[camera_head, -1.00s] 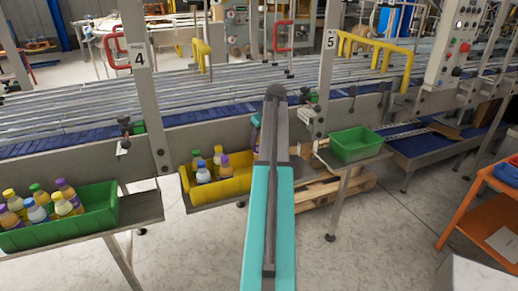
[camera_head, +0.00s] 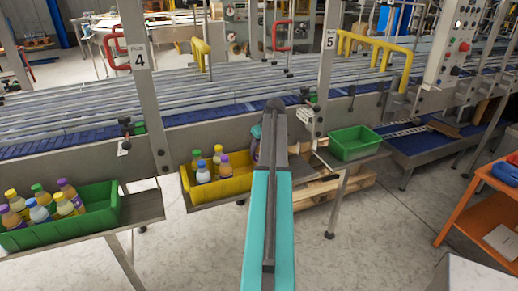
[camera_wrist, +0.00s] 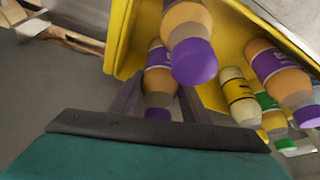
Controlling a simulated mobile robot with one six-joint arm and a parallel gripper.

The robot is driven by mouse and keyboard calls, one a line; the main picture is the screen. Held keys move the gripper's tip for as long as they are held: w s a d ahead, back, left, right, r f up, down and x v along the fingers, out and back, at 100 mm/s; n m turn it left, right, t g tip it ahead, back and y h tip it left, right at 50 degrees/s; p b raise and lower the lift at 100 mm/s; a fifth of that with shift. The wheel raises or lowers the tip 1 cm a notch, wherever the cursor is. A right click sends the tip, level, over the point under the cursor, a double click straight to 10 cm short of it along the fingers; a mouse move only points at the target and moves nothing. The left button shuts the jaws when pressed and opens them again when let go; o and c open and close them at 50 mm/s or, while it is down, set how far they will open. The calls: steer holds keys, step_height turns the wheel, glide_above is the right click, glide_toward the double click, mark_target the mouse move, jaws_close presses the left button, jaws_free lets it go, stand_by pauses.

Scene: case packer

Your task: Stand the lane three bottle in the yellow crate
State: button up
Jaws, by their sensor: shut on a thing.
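The yellow crate (camera_head: 232,185) hangs at the conveyor's front between posts 4 and 5, with several bottles at its left and middle. My gripper (camera_wrist: 158,90) is shut on an orange bottle (camera_wrist: 161,82) with a purple label and purple cap. That bottle is at the crate's right end, mostly hidden behind my arm in the head view (camera_head: 256,150). I cannot tell whether its base touches the crate floor. Another purple-capped bottle (camera_wrist: 187,25) overlaps it in the wrist view. Cream-capped (camera_wrist: 240,95), green-capped (camera_wrist: 269,110) and purple-capped (camera_wrist: 275,65) bottles stand to the right there.
A green crate (camera_head: 85,228) with several bottles is at the left. An empty-looking green bin (camera_head: 355,143) sits on a shelf at the right. Post 5 (camera_head: 326,70) and the conveyor edge (camera_head: 215,135) are close to my arm. A wooden pallet (camera_head: 320,190) lies below.

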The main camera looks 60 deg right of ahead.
steer(key=shift+f, duration=0.3)
steer(key=shift+f, duration=0.1)
steer(key=o, duration=1.3)
steer(key=shift+c, duration=0.2)
steer(key=shift+r, duration=0.2)
steer(key=b+v, duration=0.3)
steer(key=v, duration=0.9)
steer(key=shift+s+f, duration=0.1)
steer(key=shift+f, duration=0.05)
